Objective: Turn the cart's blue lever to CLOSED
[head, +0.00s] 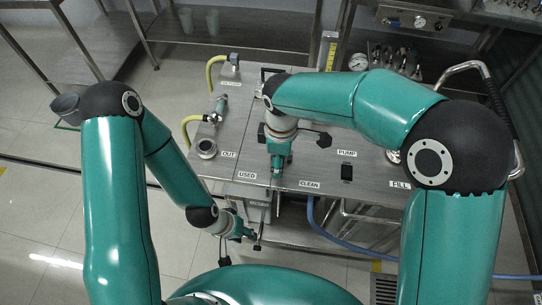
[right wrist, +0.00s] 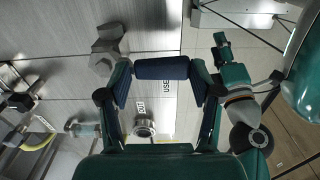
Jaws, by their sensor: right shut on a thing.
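A dark blue bar (right wrist: 162,72), which looks like the blue lever's grip, spans between the two fingers of my right gripper (right wrist: 162,68) in the right wrist view. The fingers are shut on it. A grey hexagonal fitting (right wrist: 108,50) shows near its left end. In the head view my right gripper (head: 279,165) points down over the cart top (head: 325,165), and hides the lever. No CLOSED mark is readable. My left gripper (head: 246,234) is low in front of the cart, apart from the lever; its jaw opening is unclear. It also shows in the right wrist view (right wrist: 221,42).
The cart top carries OUT, USED, CLEAN, PUMP and FILL labels. A round port (head: 206,147), a valve (head: 220,106) and yellow hoses (head: 188,128) are on its left side. A blue hose (head: 345,243) runs at the front right. The floor at left is mostly clear.

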